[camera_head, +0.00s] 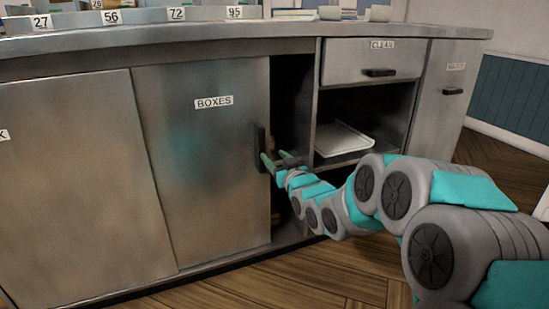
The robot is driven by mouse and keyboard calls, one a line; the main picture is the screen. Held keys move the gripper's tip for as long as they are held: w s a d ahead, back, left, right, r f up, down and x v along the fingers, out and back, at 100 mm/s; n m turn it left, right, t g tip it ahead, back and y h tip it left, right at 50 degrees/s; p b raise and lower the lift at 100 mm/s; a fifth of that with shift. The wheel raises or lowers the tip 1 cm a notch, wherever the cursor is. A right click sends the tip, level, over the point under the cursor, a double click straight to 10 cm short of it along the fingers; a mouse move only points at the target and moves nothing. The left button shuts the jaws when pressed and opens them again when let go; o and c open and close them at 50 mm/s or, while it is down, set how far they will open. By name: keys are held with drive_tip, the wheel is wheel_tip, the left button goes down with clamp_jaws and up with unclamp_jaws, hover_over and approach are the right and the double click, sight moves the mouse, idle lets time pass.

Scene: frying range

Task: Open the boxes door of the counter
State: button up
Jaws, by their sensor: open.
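The boxes door (205,160) is a grey metal panel labelled BOXES in the front of the counter (300,45). Its dark upright handle (259,147) is at the door's right edge. A dark gap shows to the right of the door, with brownish things partly visible inside. My gripper (268,162) is at the handle, its green fingers open and pointing left. I cannot tell whether the fingers touch the handle. My arm reaches in from the lower right and hides part of the gap.
A drawer labelled CLEAN (372,60) is above an open shelf holding a white tray (342,139). Another metal panel (70,185) is left of the boxes door. A narrow unit with a handle (452,91) is at the right. Wooden floor (300,282) is clear in front.

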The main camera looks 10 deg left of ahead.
sight(263, 151)
drive_tip(key=shift+a+r+p, duration=0.15)
drive_tip(key=shift+p, duration=0.4)
drive_tip(key=shift+s+a+f+p+x, duration=0.2)
drive_tip(key=shift+p+x, duration=0.3)
drive_tip(key=shift+x, duration=0.9)
drive_tip(key=shift+w+a+f+p+x, duration=0.1)
drive_tip(key=shift+f+p+x, duration=0.35)
drive_tip(key=shift+x, duration=0.9)
drive_tip(key=shift+s+a+f+p+x, duration=0.15)
drive_tip(key=shift+p+x, duration=0.45)
drive_tip(key=shift+x, duration=0.8)
clamp_jaws()
